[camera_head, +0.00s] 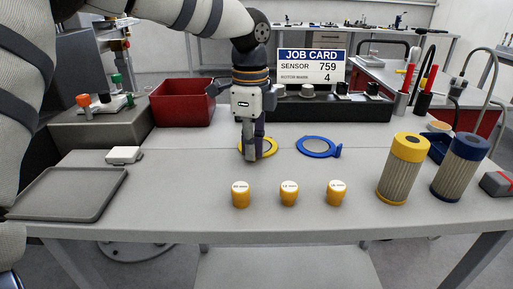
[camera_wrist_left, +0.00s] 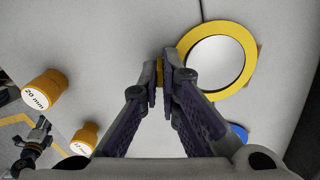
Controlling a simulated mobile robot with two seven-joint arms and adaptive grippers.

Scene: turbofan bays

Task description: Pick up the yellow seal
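The yellow seal (camera_head: 270,147) is a flat ring lying on the grey table, partly hidden behind my left gripper (camera_head: 252,156) in the head view. In the left wrist view the seal (camera_wrist_left: 248,40) shows as a yellow ring around a pale disc. The fingertips of my left gripper (camera_wrist_left: 164,78) are close together at the ring's edge, with the seal's small yellow tab between them. The gripper points down and looks shut on this tab. My right gripper is in neither view.
A blue seal (camera_head: 318,147) lies right of the yellow one. Several yellow-orange cups (camera_head: 289,195) stand in front. A yellow-capped filter (camera_head: 398,175) and a blue-capped filter (camera_head: 457,172) stand right. A red bin (camera_head: 182,105) and job card (camera_head: 311,66) are behind; a grey tray (camera_head: 70,209) is left.

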